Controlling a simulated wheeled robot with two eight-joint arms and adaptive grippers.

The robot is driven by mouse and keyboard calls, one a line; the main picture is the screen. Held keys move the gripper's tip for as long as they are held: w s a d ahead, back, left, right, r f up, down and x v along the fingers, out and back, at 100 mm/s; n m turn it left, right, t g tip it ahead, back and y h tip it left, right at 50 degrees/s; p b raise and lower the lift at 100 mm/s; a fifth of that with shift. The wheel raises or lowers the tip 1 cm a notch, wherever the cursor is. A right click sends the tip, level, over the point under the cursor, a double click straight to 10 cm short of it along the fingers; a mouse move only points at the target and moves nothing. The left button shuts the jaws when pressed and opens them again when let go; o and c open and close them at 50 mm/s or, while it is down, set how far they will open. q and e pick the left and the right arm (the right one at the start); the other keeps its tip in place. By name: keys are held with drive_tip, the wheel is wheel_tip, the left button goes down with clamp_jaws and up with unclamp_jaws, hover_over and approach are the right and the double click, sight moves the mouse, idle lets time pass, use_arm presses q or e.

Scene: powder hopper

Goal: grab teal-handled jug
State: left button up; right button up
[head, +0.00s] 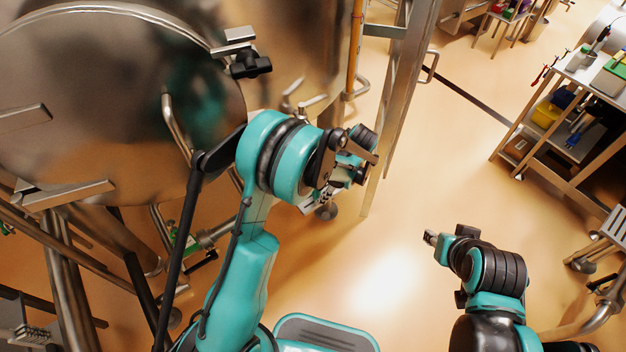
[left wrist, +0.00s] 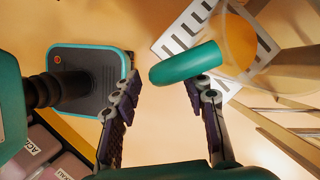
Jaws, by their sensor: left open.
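The teal handle (left wrist: 186,64) of the jug shows in the left wrist view, just beyond my fingertips. The clear jug (left wrist: 228,42) with yellowish content is behind it at the upper right, partly cut off by the frame's top. My left gripper (left wrist: 165,84) is open. The handle lies nearer its right finger and overlaps that tip in the picture; I cannot tell whether they touch. In the head view my left gripper (head: 358,163) is beside the metal ladder frame, and I cannot make out the jug there. My right gripper (head: 432,238) hangs over open floor; its jaw state is unclear.
A pale slotted plate (left wrist: 180,36) lies behind the jug. A large steel vessel (head: 100,110) fills the left of the head view, with the metal frame (head: 397,100) right of it. A workbench with shelves (head: 575,125) stands at the right. The middle floor is clear.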

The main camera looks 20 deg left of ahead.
use_arm(q)
drive_tip(key=x, duration=0.3)
drive_tip(key=shift+w+f+b, duration=0.15)
drive_tip(key=shift+b, duration=0.2)
drive_tip(key=shift+c, duration=0.4)
clamp_jaws()
